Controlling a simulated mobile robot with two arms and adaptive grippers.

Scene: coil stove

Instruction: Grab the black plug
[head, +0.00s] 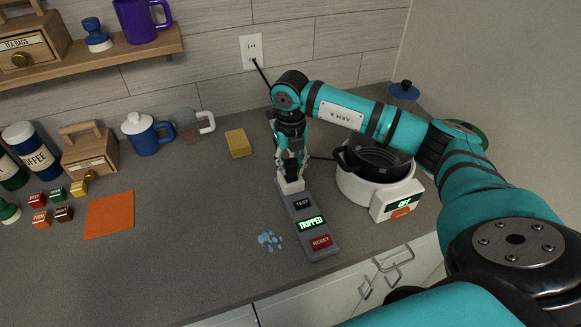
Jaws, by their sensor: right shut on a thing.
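My right gripper (291,163) points down over the back end of the grey switch box (317,238). Its fingers are shut on the black plug (292,172), which is mostly hidden between them. The plug is at the white end piece (291,187) of the box; I cannot tell whether it is seated or just above it. A black cord (322,158) shows between the gripper and the coil stove (362,186). The box has TEST and RESET buttons and a lit TRIPPED sign. The stove's display reads OFF. My left gripper is not in view.
A black cord hangs from the wall outlet (252,50) behind my arm. A black pan (374,158) is on the stove. The front-left counter is clear.

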